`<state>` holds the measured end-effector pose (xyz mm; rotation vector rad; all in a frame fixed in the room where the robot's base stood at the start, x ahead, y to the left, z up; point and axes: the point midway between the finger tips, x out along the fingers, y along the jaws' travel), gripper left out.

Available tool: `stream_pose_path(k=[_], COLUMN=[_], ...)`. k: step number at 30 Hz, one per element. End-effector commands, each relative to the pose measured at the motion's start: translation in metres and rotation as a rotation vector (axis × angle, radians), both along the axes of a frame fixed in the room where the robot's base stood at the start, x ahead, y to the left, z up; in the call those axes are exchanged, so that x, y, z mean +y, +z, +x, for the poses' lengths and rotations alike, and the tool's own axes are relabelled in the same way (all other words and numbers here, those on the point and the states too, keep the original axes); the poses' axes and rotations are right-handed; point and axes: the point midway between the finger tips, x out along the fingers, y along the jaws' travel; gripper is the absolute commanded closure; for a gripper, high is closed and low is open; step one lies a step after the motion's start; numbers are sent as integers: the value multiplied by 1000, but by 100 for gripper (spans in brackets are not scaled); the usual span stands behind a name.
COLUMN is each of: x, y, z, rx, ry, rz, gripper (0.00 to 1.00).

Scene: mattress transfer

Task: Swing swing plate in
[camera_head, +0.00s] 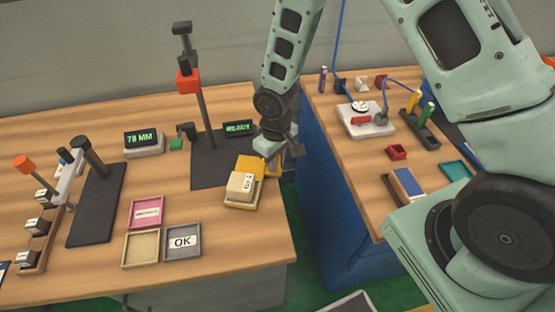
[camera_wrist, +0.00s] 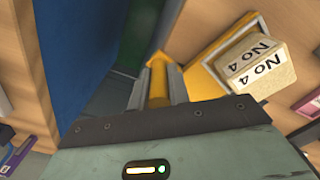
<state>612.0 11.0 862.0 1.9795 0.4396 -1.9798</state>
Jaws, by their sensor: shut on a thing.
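The yellow swing plate (camera_head: 250,164) is at the right edge of the left table, beside the dark base of a gauge stand. It carries a pale foam-like block (camera_head: 241,184) labelled "No 4". In the wrist view the plate (camera_wrist: 203,74) and block (camera_wrist: 254,66) are at upper right. My gripper (camera_head: 274,150) is at the plate's right side, near the table edge. In the wrist view my gripper (camera_wrist: 158,88) is shut on a yellow peg-like handle (camera_wrist: 158,92). My fingers partly hide the handle, and its join to the plate is unclear.
The gauge stand (camera_head: 207,115) has a red head above its dark base. Pink, tan and grey "OK" trays (camera_head: 182,241) lie in front. A display (camera_head: 144,143) reads "78 MM". A gap separates this table from the blue-sided right table (camera_head: 325,205).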

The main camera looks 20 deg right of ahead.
Motion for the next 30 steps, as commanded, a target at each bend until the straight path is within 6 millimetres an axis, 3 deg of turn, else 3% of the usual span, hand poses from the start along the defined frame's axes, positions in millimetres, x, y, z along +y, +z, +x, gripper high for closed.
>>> stream_pose_path(k=[30], x=[38], y=[0], z=[-16], rx=[0], ry=[-506], rz=[0], gripper=[100])
